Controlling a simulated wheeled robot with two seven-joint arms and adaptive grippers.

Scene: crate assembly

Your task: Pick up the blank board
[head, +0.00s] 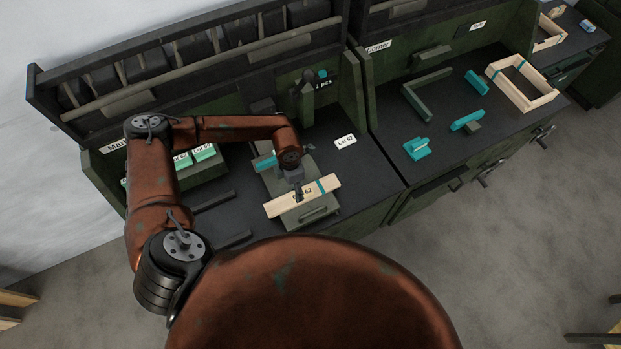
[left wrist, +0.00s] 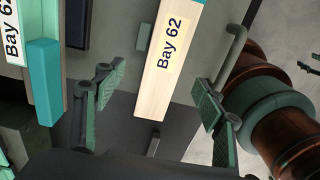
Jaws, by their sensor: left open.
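A pale wooden board (head: 325,186) with a teal band lies across a grey-green fixture at the front of the left bench. It carries a yellowish label, which reads "Bay 62" on the board (left wrist: 150,95) in the left wrist view, so its top face is not blank. My left gripper (head: 298,192) is directly over the board near its middle. In the left wrist view the gripper's fingers (left wrist: 160,82) are spread wide, one on each side of the board, with gaps visible and nothing held. My right gripper is not in view.
A teal block (left wrist: 45,80) stands beside another "Bay 62" labelled piece at the left wrist view's left edge. Teal-fronted boxes (head: 195,155) stand at the bench's left. The right bench holds teal parts (head: 417,148) and a wooden frame (head: 541,101). Bare bench top lies right of the fixture.

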